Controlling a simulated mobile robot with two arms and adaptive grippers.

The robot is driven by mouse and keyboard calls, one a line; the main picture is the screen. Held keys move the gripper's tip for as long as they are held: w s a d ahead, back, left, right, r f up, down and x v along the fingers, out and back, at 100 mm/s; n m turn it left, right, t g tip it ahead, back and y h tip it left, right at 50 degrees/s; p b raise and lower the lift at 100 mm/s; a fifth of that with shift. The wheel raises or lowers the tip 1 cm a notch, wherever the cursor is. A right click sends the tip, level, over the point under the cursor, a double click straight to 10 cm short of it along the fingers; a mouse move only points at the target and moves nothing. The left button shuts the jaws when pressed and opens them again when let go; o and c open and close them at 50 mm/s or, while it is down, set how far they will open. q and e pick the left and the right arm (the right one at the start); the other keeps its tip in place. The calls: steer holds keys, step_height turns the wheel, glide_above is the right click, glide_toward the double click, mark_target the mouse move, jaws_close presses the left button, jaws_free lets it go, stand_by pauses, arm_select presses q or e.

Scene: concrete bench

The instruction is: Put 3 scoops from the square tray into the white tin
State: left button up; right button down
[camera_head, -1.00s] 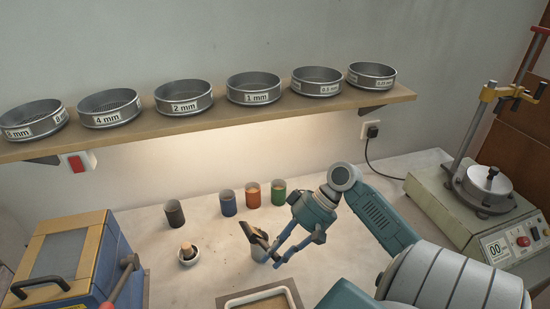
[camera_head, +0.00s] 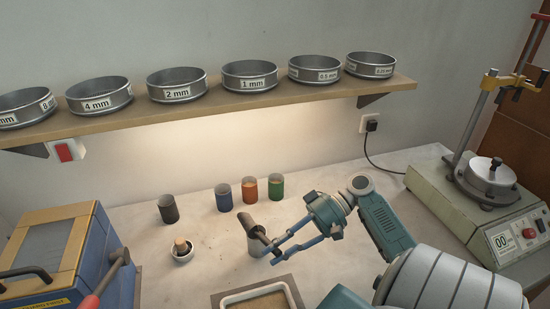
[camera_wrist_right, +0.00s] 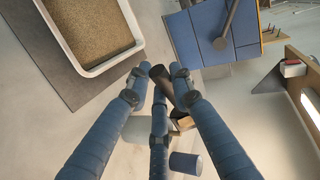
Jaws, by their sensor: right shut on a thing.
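My right gripper (camera_head: 273,250) is shut on a dark scoop (camera_head: 256,231), tilted above or at the mouth of the pale tin (camera_head: 256,252). I cannot tell whether the scoop touches the rim or holds anything. In the right wrist view the fingers (camera_wrist_right: 161,84) grip the scoop (camera_wrist_right: 163,78), with the pale tin (camera_wrist_right: 136,130) partly hidden behind them. The square tray (camera_head: 294,295) of brown grains lies at the bottom of the head view, cut off there. The tray (camera_wrist_right: 128,55) also shows in the wrist view. My left gripper is out of view.
Dark (camera_head: 172,209), blue (camera_head: 223,198), orange (camera_head: 249,191) and green (camera_head: 276,187) tins stand behind. A blue box (camera_head: 75,260) stands left, a machine (camera_head: 480,210) right. A shelf (camera_head: 230,96) holds sieves.

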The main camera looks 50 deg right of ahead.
steer(key=shift+s+d+f+t+y+b, duration=0.1)
steer(key=shift+f+t+y+b, duration=0.25)
steer(key=shift+y+b, duration=0.95)
steer(key=shift+w+d+f+t+y+b, duration=0.15)
steer(key=shift+t+y+b, duration=0.45)
steer(key=shift+y+b, duration=0.7)
steer(key=shift+s+d+f+t+y+b, duration=0.15)
steer(key=shift+t+y+b, duration=0.3)
steer(key=shift+y+b, duration=0.8)
steer(key=shift+h+b, duration=0.25)
steer(key=shift+b, duration=0.1)
